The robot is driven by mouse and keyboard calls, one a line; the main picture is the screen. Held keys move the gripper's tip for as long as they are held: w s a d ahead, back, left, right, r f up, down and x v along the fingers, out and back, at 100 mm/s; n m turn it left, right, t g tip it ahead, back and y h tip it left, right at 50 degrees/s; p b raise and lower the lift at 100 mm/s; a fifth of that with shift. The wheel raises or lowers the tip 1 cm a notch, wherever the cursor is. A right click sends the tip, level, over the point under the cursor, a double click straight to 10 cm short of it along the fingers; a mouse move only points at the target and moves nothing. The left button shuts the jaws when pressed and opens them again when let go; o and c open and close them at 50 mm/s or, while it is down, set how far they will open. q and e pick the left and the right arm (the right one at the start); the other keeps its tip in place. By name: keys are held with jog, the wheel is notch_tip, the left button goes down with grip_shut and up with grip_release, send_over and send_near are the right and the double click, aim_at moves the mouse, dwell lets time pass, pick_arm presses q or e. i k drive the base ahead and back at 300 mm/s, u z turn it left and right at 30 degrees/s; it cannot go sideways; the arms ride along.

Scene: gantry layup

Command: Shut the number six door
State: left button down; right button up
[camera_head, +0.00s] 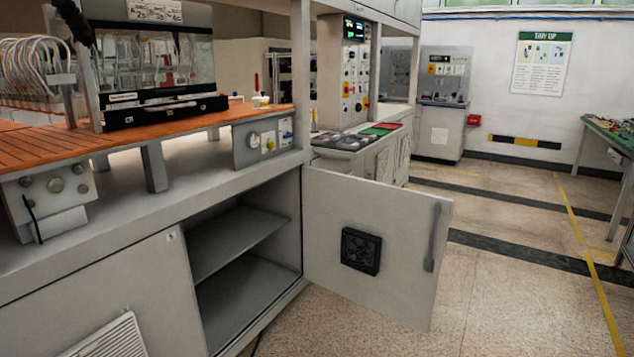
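A light grey cabinet door (385,278) stands wide open at the middle right of the head view. It is hinged at the right side of the cabinet opening and swings out over the floor. A dark grey vertical handle (432,238) is near its free edge, and a black square fitting (361,251) is on its face. I cannot read a number on it. The open cabinet shows a bare grey shelf (236,235). A second door (110,290) to the left is closed, with a small unreadable mark at its upper right corner. Neither of my grippers is in view.
An orange-topped bench (50,148) with lab equipment runs above the cabinets. A control panel (268,142) sits over the opening. A green-topped table (612,135) stands at the far right. The speckled floor (520,300) right of the open door is clear.

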aim_at(399, 221)
jog(key=z, duration=1.35)
jog(key=i, duration=5.1)
jog(key=u, duration=3.1)
jog(key=k, duration=0.5)
